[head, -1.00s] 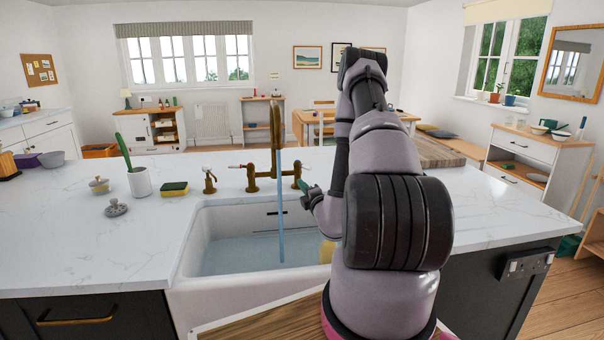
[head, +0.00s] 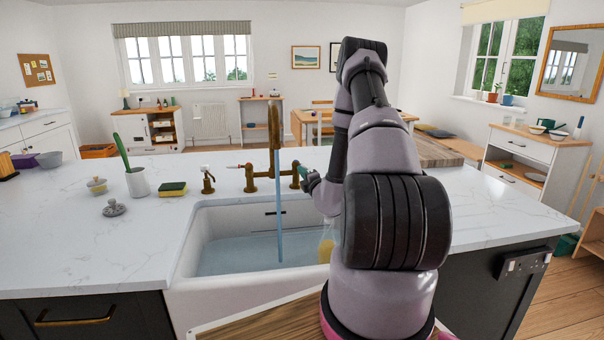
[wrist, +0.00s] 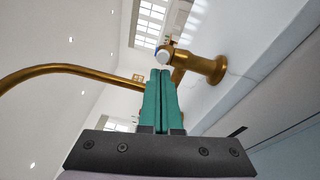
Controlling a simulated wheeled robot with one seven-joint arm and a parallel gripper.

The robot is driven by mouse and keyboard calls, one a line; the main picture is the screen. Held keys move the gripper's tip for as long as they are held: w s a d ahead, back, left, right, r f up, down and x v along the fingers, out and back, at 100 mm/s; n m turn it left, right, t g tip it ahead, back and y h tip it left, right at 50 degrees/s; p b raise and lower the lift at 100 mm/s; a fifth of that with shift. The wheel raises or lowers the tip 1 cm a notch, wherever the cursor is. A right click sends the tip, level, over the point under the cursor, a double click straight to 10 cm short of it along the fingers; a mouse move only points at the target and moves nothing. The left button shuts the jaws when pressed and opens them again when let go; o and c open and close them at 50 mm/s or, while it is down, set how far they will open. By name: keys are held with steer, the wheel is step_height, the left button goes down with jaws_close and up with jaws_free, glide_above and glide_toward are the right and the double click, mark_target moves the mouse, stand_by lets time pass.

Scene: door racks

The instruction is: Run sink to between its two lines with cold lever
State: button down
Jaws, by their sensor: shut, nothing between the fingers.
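The white sink (head: 190,240) holds pale blue water (head: 240,258). A blue stream (head: 279,225) runs into it from the brass tap (head: 274,130). A dark slot shows on the sink's back wall; I cannot clearly make out the two lines. The cold lever, with a white and blue end (wrist: 164,53), shows in the wrist view just beyond my fingertips. My gripper (wrist: 160,72) has green fingers, shut and empty, close to that lever; contact cannot be told. The gripper (head: 303,171) is partly hidden in the head view.
A yellow object (head: 326,250) is in the sink beside my arm. A wooden board (head: 436,153) lies at right.

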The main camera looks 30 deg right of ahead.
steer(key=shift+d+n+y, duration=0.25)
steer(key=shift+n+y, duration=0.05)
steer(key=shift+y, duration=0.2)
steer(key=shift+d+n+y, duration=0.4)
steer(key=shift+n+y, duration=0.1)
steer(key=shift+y, duration=0.3)
steer(key=w+d+n+g+y, duration=0.1)
steer(key=d+n+g+y, duration=0.1)
steer(key=n+y, duration=0.1)
steer(key=d+n+g+y, duration=0.2)
steer(key=n+g+y, duration=0.1)
steer(key=y, duration=0.3)
steer(key=w+d+n+g+y, duration=0.1)
steer(key=d+n+g+y, duration=0.1)
steer(key=n+y, duration=0.1)
steer(key=shift+w+d+n+g+y, duration=0.3)
steer(key=shift+w+d+n+y, duration=0.1)
steer(key=shift+y, duration=0.3)
steer(key=shift+w+g, duration=0.1)
steer(key=shift+g, duration=0.2)
steer(key=shift+w+d, duration=0.25)
steer(key=shift+w, duration=0.1)
